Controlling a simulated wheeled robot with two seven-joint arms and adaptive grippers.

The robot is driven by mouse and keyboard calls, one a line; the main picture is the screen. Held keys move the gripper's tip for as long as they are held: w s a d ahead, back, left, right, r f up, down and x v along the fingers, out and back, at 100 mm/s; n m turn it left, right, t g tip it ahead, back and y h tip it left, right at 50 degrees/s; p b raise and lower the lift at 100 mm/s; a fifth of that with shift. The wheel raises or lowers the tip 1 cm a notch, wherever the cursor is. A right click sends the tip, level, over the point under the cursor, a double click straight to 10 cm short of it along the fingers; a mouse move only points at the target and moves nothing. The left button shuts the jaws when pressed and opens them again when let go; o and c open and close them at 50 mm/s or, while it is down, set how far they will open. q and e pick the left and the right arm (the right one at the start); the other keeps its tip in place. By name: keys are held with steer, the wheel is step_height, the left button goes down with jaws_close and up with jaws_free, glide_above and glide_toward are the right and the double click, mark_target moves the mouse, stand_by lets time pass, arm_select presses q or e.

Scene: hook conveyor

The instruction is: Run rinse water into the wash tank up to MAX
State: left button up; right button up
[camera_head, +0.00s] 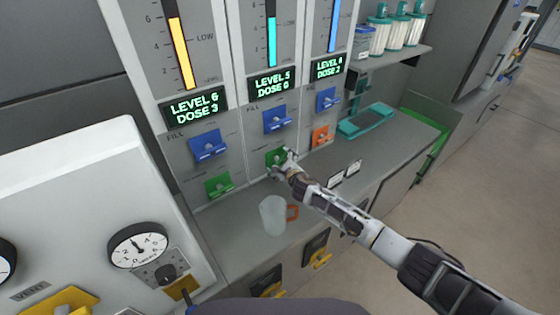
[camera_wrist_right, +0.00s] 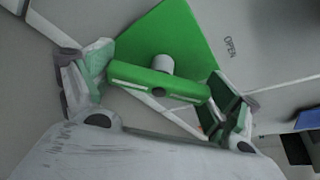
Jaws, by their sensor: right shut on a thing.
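Three tank panels stand side by side, with a yellow gauge (camera_head: 181,55), a cyan gauge (camera_head: 271,40) and a blue gauge (camera_head: 334,25). Their displays read "LEVEL 6 DOSE 3" (camera_head: 194,107), "LEVEL 5 DOSE 0" (camera_head: 272,83) and a partly unclear level with "DOSE 2" (camera_head: 328,68). A blue fill lever (camera_head: 277,120) sits above the middle green lever. My right gripper (camera_head: 284,160) is shut on the middle green lever (camera_wrist_right: 158,83), whose bar lies between the fingers in the right wrist view. "OPEN" is printed beside it. No MAX mark is readable. My left gripper is not in view.
A translucent jug (camera_head: 273,215) with an orange handle stands on the counter (camera_head: 235,228) below the levers. A left green lever (camera_head: 219,185), left blue lever (camera_head: 208,146) and orange lever (camera_head: 321,136) are nearby. A teal tray (camera_head: 366,121) lies to the right.

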steer(key=shift+m+g+y+p, duration=0.4)
steer(key=shift+m+p, duration=0.5)
steer(key=shift+p, duration=0.85)
steer(key=shift+m+g+y+p, duration=0.3)
steer(key=shift+m+g+p, duration=0.1)
steer(key=shift+m+p, duration=0.55)
steer(key=shift+m+g+y+p, duration=0.3)
steer(key=shift+m, duration=0.15)
steer(key=shift+f, duration=0.1)
steer(key=o, duration=0.8)
steer(key=shift+s+d, duration=0.15)
